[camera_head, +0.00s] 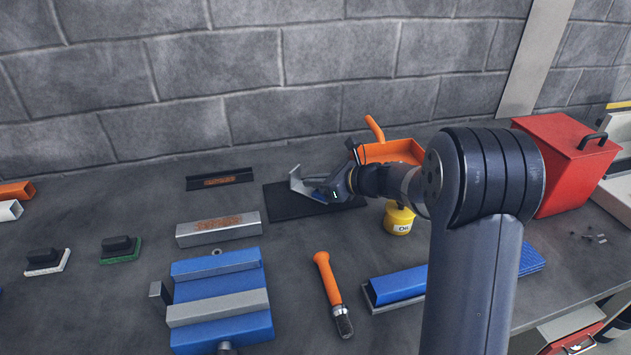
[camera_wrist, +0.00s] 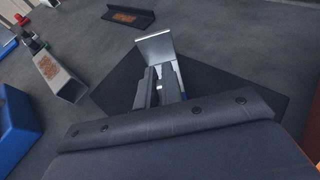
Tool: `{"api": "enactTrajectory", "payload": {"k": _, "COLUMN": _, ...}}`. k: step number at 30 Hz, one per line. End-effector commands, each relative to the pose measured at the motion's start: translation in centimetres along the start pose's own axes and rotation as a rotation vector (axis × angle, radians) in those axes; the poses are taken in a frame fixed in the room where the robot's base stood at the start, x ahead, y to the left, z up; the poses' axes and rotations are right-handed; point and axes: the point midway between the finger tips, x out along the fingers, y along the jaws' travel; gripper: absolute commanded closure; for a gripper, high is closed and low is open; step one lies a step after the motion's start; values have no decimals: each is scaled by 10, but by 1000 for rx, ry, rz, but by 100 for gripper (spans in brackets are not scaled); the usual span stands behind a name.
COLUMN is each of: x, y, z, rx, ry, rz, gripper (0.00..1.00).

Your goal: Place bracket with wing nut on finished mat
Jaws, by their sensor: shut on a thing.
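The bracket (camera_head: 297,180) is a silvery L-shaped metal piece over the black mat (camera_head: 282,207) near the wall. My gripper (camera_head: 322,190) is shut on the bracket, as the wrist view also shows, where the bracket (camera_wrist: 155,47) has its broad flange pointing away from the jaws. In the wrist view the mat (camera_wrist: 228,87) spreads below and around the bracket. I cannot tell whether the bracket touches the mat. The wing nut is not clearly visible; the fingers (camera_wrist: 160,92) hide part of the bracket.
A yellow oil can (camera_head: 398,218) and an orange dustpan (camera_head: 400,151) stand right of the mat. A dark angle piece (camera_head: 219,179) and a grey bar (camera_head: 218,231) lie left of it. A blue vise (camera_head: 220,300), an orange-handled tool (camera_head: 329,285) and a red box (camera_head: 562,165) are nearby.

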Motion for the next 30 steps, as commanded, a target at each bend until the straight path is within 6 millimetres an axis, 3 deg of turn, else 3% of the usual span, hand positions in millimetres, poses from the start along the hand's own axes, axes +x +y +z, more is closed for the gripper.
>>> {"api": "enactTrajectory", "payload": {"k": 2, "x": 2, "y": 0, "z": -3, "rx": 0, "ry": -1, "rz": 0, "gripper": 100}}
{"api": "enactTrajectory", "payload": {"k": 3, "x": 1, "y": 0, "z": -3, "rx": 1, "ry": 0, "rz": 0, "gripper": 91}}
{"api": "enactTrajectory", "payload": {"k": 10, "x": 1, "y": 0, "z": -2, "rx": 1, "ry": 0, "rz": 0, "gripper": 72}}
{"api": "enactTrajectory", "payload": {"k": 20, "x": -1, "y": 0, "z": 2, "rx": 0, "ry": 0, "rz": 0, "gripper": 71}}
{"api": "enactTrajectory", "payload": {"k": 23, "x": -14, "y": -1, "z": 1, "rx": 1, "ry": 0, "rz": -2, "gripper": 71}}
{"api": "enactTrajectory", "payload": {"k": 30, "x": -66, "y": -1, "z": 1, "rx": 1, "ry": 0, "rz": -5, "gripper": 71}}
